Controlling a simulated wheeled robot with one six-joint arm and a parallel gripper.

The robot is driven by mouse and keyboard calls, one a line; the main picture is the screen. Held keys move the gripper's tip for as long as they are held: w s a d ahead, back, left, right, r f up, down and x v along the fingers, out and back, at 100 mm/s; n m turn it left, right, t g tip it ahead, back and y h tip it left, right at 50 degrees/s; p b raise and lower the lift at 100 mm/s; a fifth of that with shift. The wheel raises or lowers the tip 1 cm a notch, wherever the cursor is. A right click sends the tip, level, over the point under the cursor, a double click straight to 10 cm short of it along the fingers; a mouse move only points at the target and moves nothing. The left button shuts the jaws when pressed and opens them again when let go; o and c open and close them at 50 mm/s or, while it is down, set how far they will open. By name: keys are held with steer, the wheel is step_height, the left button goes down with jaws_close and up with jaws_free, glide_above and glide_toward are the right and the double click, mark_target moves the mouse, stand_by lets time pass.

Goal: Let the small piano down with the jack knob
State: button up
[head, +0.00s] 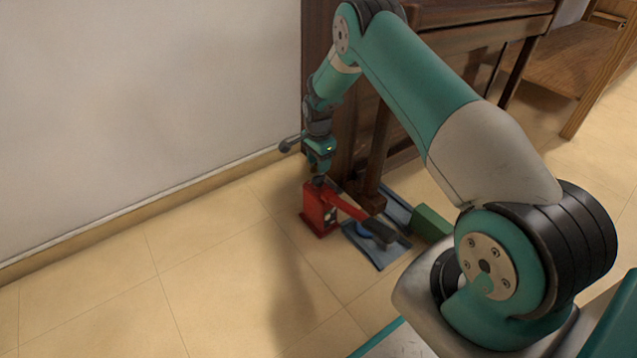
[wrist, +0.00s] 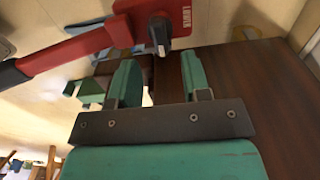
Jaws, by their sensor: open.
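The red jack (head: 318,212) stands on the floor at the foot of the dark brown piano (head: 352,125). In the wrist view its red body (wrist: 188,16) bears the label "LOWER" next to a dark knob with a pale tip (wrist: 158,32). A red lever (head: 350,208) with a black grip slants from the jack toward the right. My gripper (head: 319,180) points down just above the jack. In the wrist view my gripper (wrist: 160,66) is open, and the knob appears in line with the gap, near the fingertips; contact is not visible.
A blue dolly-like thing (head: 362,252) and a green block (head: 430,225) lie by the piano's foot, right of the jack. The white wall (head: 150,90) is behind on the left. A wooden bench (head: 570,70) stands at upper right. The left tiled floor is clear.

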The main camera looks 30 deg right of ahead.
mark_target(318, 176)
step_height(318, 176, down, 6)
steer(key=shift+r+b, duration=0.2)
steer(key=shift+b, duration=0.85)
jaws_close()
